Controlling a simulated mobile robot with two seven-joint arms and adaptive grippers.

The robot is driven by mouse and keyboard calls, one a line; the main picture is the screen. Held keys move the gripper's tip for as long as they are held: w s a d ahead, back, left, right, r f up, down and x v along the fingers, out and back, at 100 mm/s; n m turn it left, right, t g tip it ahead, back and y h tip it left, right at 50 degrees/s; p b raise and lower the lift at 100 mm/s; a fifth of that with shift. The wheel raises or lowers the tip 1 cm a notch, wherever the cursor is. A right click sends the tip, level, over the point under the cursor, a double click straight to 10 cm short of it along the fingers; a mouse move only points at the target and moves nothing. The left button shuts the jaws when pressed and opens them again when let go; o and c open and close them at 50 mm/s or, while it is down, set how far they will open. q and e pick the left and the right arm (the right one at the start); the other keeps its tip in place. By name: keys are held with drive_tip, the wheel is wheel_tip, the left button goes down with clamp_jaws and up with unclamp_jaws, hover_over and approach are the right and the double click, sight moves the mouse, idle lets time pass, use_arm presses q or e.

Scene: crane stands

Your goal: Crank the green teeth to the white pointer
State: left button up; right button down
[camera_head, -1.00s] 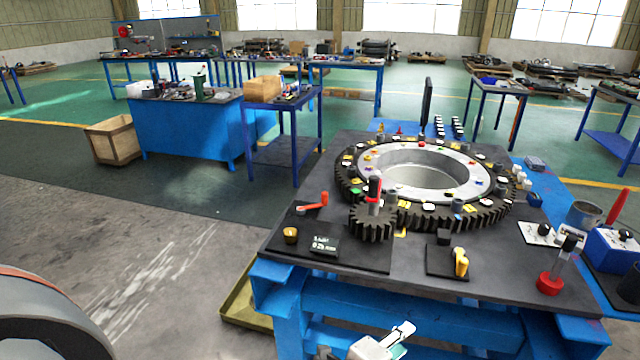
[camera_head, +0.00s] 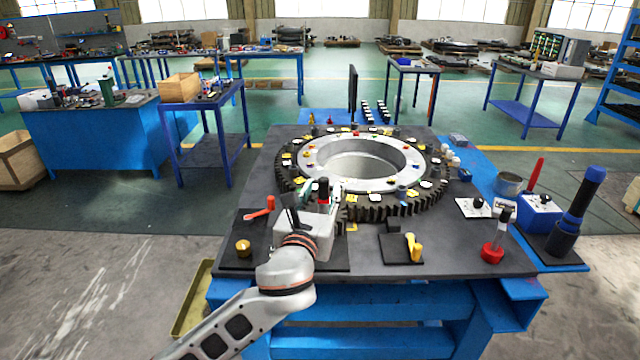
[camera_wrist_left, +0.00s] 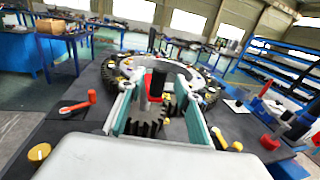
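The large dark ring gear (camera_head: 390,208) lies on the bench with a pale ring inside; small tags in yellow, white, red and green sit around it. A small dark pinion (camera_wrist_left: 145,122) meshes at its near side, with an upright post carrying a red collar and black knob (camera_head: 323,186). My left gripper (camera_head: 319,193) is at this post; in the left wrist view its fingers (camera_wrist_left: 158,88) stand open either side of the post, with gaps. The gripper hides most of the pinion in the head view. I cannot pick out the white pointer for certain. My right gripper is out of view.
An orange-red crank handle (camera_head: 259,210) and a brass knob (camera_head: 243,248) lie left of the gripper. A yellow handle (camera_head: 415,249) and a red-based lever (camera_head: 493,252) stand to the right. A dark upright panel (camera_head: 352,90) is behind the gear.

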sight(322, 187)
use_arm(q)
drive_tip(key=shift+w+d, duration=0.15)
drive_tip(key=shift+w, duration=0.8)
drive_tip(key=shift+w+d, duration=0.15)
drive_tip(key=shift+w, duration=0.75)
clamp_jaws()
